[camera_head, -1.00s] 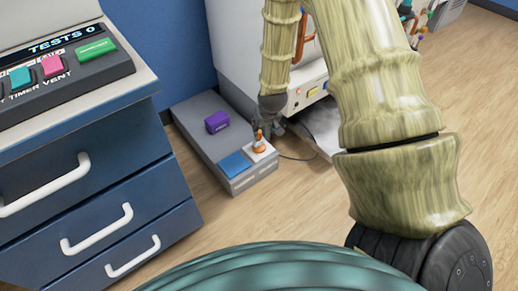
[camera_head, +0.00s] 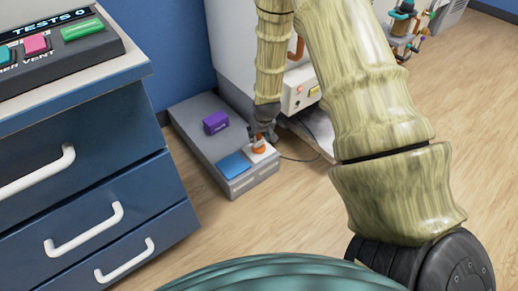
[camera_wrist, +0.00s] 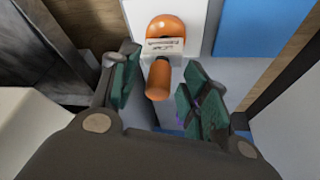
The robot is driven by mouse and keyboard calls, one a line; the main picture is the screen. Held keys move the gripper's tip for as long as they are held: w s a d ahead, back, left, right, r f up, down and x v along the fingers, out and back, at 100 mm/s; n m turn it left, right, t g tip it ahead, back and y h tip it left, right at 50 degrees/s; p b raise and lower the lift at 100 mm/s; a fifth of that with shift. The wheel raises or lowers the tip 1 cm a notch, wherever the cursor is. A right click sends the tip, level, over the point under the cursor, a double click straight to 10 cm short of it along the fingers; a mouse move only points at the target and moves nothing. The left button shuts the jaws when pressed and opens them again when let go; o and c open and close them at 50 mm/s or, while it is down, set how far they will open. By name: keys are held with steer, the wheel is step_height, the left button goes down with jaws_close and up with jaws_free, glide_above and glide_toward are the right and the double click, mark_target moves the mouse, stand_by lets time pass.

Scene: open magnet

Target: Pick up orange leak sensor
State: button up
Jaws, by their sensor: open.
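The orange leak sensor (camera_head: 259,144) stands on a white pad (camera_head: 262,155) at the front right of a low grey platform. In the wrist view the sensor (camera_wrist: 160,78) shows an orange top, a pale label band and a wider orange base on the white pad. My gripper (camera_wrist: 160,90) is open, with its green-padded fingers on either side of the sensor's near end; a gap shows on both sides. In the head view my gripper (camera_head: 264,132) is right at the sensor and partly covers its top. Whether a finger touches it cannot be told.
The grey platform (camera_head: 200,145) also holds a purple block (camera_head: 215,122) and a blue square (camera_head: 233,165) beside the white pad. A white machine (camera_head: 232,50) stands close behind. A blue drawer cabinet (camera_head: 90,150) stands at left. Wooden floor is open in front.

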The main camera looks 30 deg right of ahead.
steer(key=shift+b+x, duration=0.4)
steer(key=shift+x, duration=0.75)
steer(key=shift+r, duration=0.1)
jaws_close()
steer(key=shift+r, duration=0.1)
